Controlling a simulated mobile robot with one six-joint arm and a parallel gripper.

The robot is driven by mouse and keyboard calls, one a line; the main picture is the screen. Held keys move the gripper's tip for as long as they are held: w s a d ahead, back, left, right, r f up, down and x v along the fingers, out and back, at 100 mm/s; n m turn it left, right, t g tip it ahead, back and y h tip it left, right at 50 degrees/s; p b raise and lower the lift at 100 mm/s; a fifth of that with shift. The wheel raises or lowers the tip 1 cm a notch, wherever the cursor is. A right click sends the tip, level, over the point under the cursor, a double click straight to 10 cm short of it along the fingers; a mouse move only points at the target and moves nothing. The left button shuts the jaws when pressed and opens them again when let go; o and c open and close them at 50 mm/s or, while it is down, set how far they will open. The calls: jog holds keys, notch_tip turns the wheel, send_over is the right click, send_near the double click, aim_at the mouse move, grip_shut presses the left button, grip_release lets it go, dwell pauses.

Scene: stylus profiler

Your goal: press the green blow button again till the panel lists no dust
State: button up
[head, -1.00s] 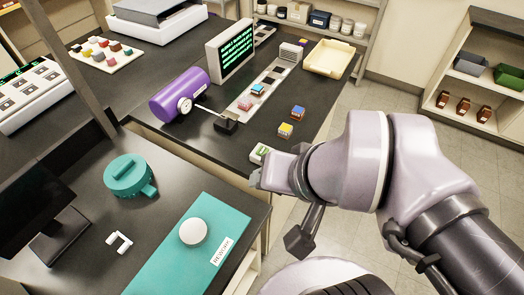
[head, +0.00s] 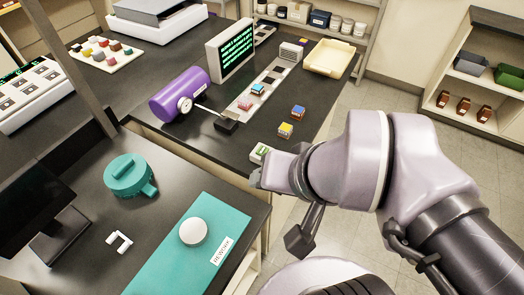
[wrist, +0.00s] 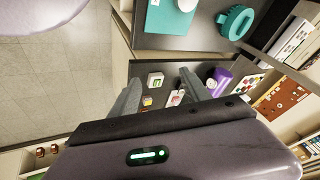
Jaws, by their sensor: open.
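The green blow button sits on a small white box (head: 261,153) at the front edge of the dark bench. The box also shows in the wrist view (wrist: 155,79), between my fingers. The grey panel (head: 230,50) stands behind with lines of green text, too small to read. My gripper (wrist: 159,80) is open and empty, its two fingers apart and pointing towards the bench. In the head view my wrist (head: 275,175) covers part of the space by the white box. I cannot tell whether a finger touches the button.
A purple cylinder (head: 180,94) with a gauge and thin arm lies left of the button. A pale strip (head: 270,82) holds small blocks, and blue and yellow blocks (head: 285,130) stand nearby. A cream tray (head: 328,58) is farther back.

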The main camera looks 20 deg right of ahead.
grip_shut()
dwell(0.3)
dwell(1.2)
